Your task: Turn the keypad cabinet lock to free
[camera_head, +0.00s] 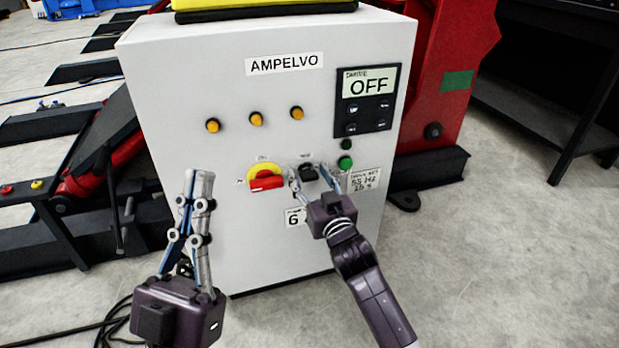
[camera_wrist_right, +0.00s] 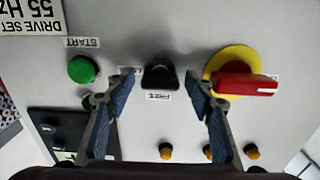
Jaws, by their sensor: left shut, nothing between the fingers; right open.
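The grey cabinet (camera_head: 222,120) is labelled AMPELVO and carries a keypad panel (camera_head: 368,100) with a display reading OFF. A small black knob (camera_head: 308,171), which looks like the lock, sits on its front between the red-and-yellow switch and the green button. The knob also shows in the right wrist view (camera_wrist_right: 160,76), with a small label by it that I cannot read surely. My right gripper (camera_head: 311,177) is open, its fingertips on either side of the knob with gaps visible in the wrist view. My left gripper (camera_head: 201,178) is shut and empty, in front of the cabinet's lower left.
A red handle on a yellow disc (camera_head: 266,178) is close to the right gripper's finger. A green START button (camera_head: 345,162) is on the other side. Several amber lamps (camera_head: 256,119) sit above. Red machinery (camera_head: 450,70) stands behind; cables lie on the floor at left.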

